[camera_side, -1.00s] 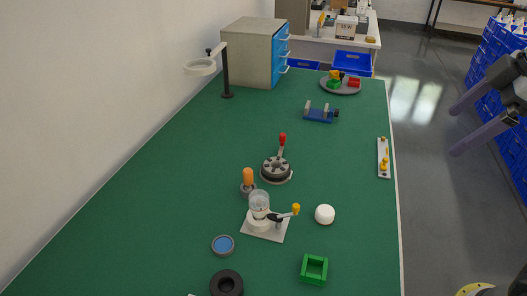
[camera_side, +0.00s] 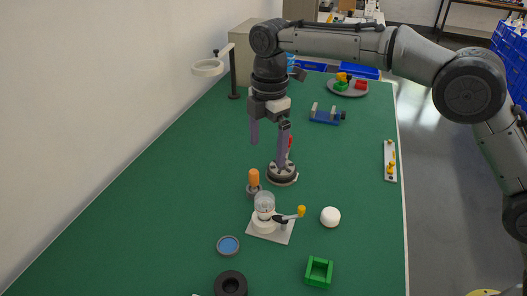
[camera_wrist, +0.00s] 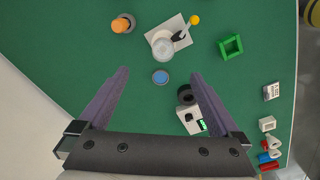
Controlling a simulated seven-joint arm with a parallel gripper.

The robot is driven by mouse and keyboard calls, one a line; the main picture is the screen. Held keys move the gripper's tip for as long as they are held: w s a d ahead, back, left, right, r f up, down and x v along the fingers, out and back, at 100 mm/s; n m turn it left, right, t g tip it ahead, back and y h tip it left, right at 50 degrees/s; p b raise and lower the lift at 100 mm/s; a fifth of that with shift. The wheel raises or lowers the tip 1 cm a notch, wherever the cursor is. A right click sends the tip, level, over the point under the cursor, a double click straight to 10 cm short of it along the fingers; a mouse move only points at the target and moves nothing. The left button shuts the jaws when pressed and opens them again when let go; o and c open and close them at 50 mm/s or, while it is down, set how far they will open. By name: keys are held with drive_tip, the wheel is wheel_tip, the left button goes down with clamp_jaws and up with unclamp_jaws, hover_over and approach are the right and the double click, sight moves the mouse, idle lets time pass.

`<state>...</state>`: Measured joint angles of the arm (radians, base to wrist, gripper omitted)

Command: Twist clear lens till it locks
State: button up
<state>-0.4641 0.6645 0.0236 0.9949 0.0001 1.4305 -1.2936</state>
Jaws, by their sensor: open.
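The clear lens (camera_side: 264,201) is a small see-through dome standing upright on a round white holder on a pale square plate (camera_side: 284,232). A dark lever with a yellow knob (camera_side: 301,211) points right from the holder. In the wrist view the lens (camera_wrist: 163,46) is near the top centre, beyond my fingertips. My gripper (camera_side: 268,154) is open and empty, pointing down, above and behind the lens in the side view. Its two fingers spread wide in the wrist view (camera_wrist: 160,74). I cannot tell whether the lens is locked.
An orange-handled tool (camera_side: 254,178) stands close beside the lens. A round dark fixture with a red handle (camera_side: 283,173) is behind. A white knob (camera_side: 330,216), green square frame (camera_side: 318,271), blue disc (camera_side: 228,245) and black ring (camera_side: 230,284) lie around it on the green table.

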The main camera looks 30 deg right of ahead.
sight(263, 197)
drive_tip(key=f, duration=1)
drive_tip(key=a+f, duration=0.1)
drive_tip(key=f, duration=0.4)
drive_tip(key=shift+s+f, duration=0.2)
drive_tip(key=shift+s, duration=0.1)
drive_tip(key=c, duration=1.4)
drive_tip(key=shift+m, duration=1.4)
